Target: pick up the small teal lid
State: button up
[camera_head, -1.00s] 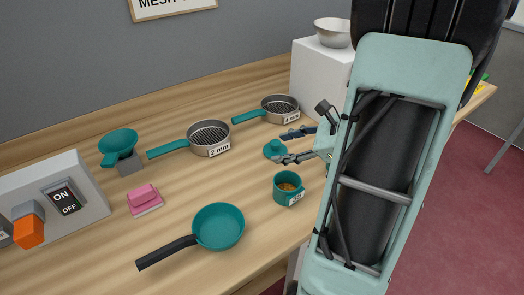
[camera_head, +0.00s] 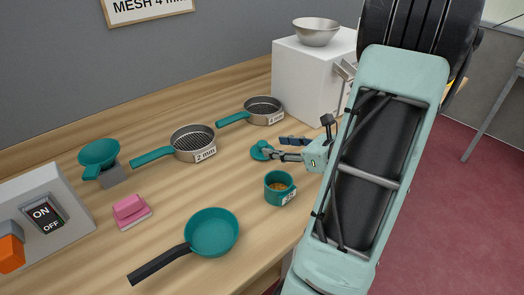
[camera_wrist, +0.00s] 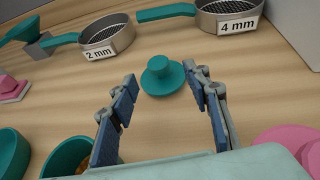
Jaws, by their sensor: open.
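The small teal lid (camera_head: 262,151) lies on the wooden table, with a round knob on top. In the wrist view the lid (camera_wrist: 162,76) is just beyond my fingertips, roughly midway between them and a little nearer the right finger. My gripper (camera_wrist: 160,84) is open and empty, its two blue-padded fingers spread apart. In the head view my gripper (camera_head: 275,148) reaches in from the right beside the lid and partly overlaps it.
A teal cup (camera_head: 279,188) with grainy contents stands in front of my gripper. Two sieves, 2 mm (camera_head: 193,144) and 4 mm (camera_head: 263,111), lie behind. A teal pan (camera_head: 211,233), a pink block (camera_head: 131,210) and a white box (camera_head: 312,75) stand around. Bare table lies left of the lid.

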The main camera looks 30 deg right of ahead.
aim_at(267, 146)
jog(key=x, duration=0.5)
jog(key=shift+w+a+f, duration=0.1)
jog(key=shift+a+f, duration=0.05)
jog(key=shift+f, duration=0.05)
jog(key=c, duration=1)
